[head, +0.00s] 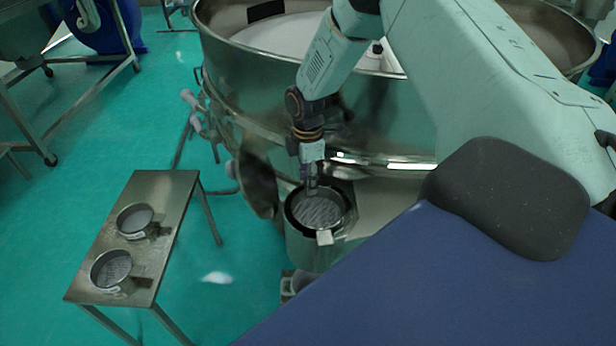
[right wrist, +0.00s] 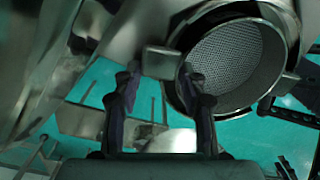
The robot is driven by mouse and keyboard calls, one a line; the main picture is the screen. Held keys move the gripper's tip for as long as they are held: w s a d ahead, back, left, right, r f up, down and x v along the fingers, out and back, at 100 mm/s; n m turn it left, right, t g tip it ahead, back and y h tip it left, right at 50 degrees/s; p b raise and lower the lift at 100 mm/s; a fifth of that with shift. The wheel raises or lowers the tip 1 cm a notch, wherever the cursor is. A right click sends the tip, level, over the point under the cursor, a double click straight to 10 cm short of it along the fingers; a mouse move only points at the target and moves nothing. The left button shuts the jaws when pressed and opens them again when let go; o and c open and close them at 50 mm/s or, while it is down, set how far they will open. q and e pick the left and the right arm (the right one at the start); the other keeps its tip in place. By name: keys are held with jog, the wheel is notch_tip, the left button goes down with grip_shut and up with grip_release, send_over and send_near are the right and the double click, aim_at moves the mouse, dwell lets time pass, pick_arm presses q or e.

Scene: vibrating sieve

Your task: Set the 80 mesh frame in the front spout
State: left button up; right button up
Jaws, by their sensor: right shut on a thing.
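A round mesh frame (head: 320,211) with a metal mesh is at the mouth of the front spout (head: 306,250), below the sieve drum. It has a pale tab on its near side. Its mesh also shows in the right wrist view (right wrist: 232,58). My right gripper (head: 311,188) is above the far rim of the frame, shut on a tab (right wrist: 162,62) of it. I cannot tell whether the frame is fully seated or just above the rim. No mesh number is readable. My left gripper is not in view.
A small steel table (head: 168,188) at the left holds two more round mesh frames, one farther (head: 134,219) and one nearer (head: 111,268). The large sieve drum (head: 260,90) stands behind the spout.

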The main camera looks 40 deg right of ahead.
jog(key=o, duration=1.3)
jog(key=shift+f, duration=0.1)
jog(key=shift+o, duration=0.2)
notch_tip(320, 180, up, 12)
